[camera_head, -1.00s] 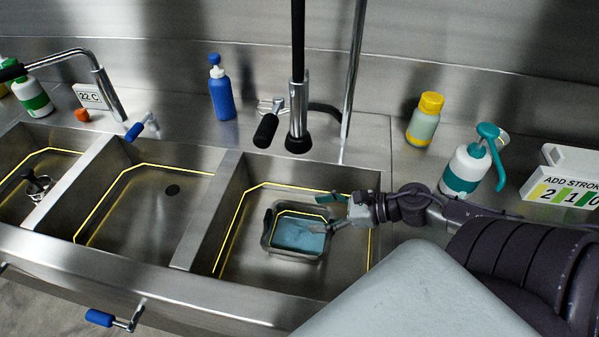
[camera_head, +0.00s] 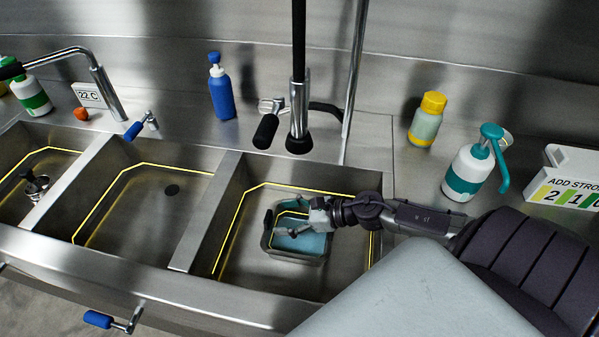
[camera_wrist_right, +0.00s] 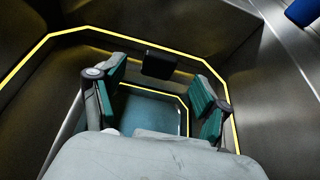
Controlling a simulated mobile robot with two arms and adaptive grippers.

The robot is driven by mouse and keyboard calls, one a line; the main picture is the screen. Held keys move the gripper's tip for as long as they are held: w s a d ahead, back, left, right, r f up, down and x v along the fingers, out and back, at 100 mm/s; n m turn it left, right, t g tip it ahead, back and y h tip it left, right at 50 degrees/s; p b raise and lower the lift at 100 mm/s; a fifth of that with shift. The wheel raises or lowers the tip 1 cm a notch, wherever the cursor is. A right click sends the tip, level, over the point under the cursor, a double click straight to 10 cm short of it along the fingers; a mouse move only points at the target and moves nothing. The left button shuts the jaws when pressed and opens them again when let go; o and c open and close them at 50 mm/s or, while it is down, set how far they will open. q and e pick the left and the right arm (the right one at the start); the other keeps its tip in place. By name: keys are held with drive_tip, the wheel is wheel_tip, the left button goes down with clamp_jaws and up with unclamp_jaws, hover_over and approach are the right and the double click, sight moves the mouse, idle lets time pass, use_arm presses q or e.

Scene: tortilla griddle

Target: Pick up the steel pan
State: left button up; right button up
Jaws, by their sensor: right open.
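The steel pan (camera_head: 297,258) is a small rectangular pan with a bluish inside. It sits in the right-hand sink basin (camera_head: 232,272) in the head view. My right gripper (camera_head: 283,222) is over the pan and hides part of its far and right side. In the right wrist view the two teal finger pads (camera_wrist_right: 158,98) stand wide apart, with the pan's blue inside (camera_wrist_right: 150,112) and a dark block at its far edge between and beyond them. I cannot tell whether a finger touches the pan. My left gripper does not show.
The basin walls and the divider (camera_head: 207,215) stand around the pan. A blue bottle (camera_head: 220,92), a yellow-capped bottle (camera_head: 427,118) and a teal pump bottle (camera_head: 470,170) stand on the ledge. The middle basin (camera_head: 150,225) is empty.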

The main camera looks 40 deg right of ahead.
sight(271, 217)
drive_tip(key=p+x, duration=0.1)
drive_tip(key=x, duration=0.3)
drive_tip(key=shift+w+a+f, duration=0.15)
drive_tip(key=shift+w+a, duration=0.05)
drive_tip(key=shift+w, duration=0.05)
drive_tip(key=shift+c, duration=0.2)
clamp_jaws()
